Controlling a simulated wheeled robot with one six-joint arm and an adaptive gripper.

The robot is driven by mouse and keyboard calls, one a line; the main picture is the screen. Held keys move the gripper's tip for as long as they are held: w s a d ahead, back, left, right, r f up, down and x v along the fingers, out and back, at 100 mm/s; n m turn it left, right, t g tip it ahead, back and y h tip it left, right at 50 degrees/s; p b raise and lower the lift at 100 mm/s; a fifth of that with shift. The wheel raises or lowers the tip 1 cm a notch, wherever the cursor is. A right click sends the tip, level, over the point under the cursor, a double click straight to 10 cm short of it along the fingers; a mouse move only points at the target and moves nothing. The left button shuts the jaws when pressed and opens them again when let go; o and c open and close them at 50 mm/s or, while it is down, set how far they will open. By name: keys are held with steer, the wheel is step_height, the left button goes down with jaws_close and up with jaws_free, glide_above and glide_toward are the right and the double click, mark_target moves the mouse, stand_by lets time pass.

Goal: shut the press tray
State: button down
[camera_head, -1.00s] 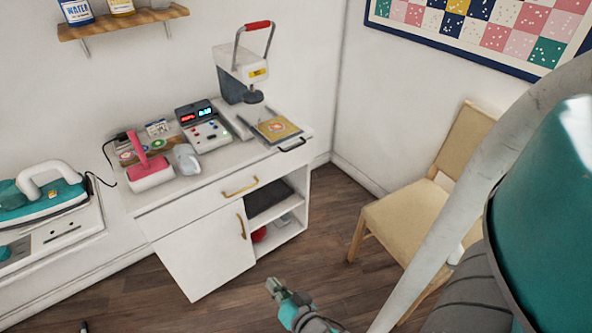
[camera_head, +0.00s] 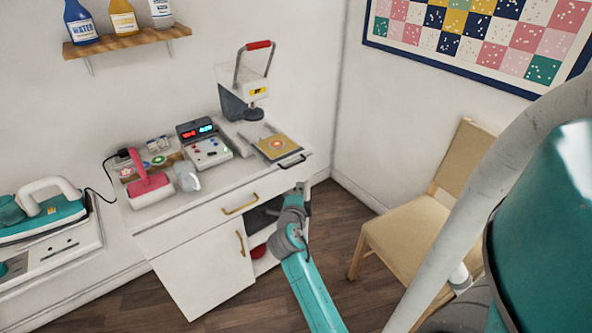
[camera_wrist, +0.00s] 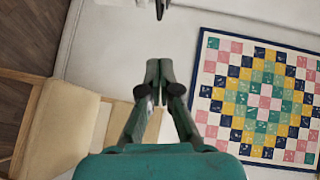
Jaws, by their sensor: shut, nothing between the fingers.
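The press tray (camera_head: 283,151) is slid out in front of the heat press (camera_head: 248,88) on top of the white cabinet. It carries a tan mat with an orange-and-pink round design. Its dark handle (camera_head: 291,162) sticks out at the cabinet top's front right edge. My gripper (camera_head: 304,186) is just below and slightly right of that handle, apart from it as far as I can see. In the wrist view my gripper (camera_wrist: 160,65) has its fingers together and holds nothing. A dark piece at that view's top edge is cut off, and I cannot tell what it is.
A control box (camera_head: 205,143), a pink tool (camera_head: 146,181) and a mug (camera_head: 187,178) stand left of the press. The cabinet's open shelves are behind my arm. A wooden chair (camera_head: 413,220) stands to the right, with open floor between it and the cabinet.

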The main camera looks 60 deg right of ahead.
steer(key=w+a+x, duration=0.1)
steer(key=w+x, duration=0.1)
steer(key=x, duration=1)
steer(key=shift+w+d+f, duration=0.25)
steer(key=shift+w+f, duration=0.05)
steer(key=shift+w, duration=0.2)
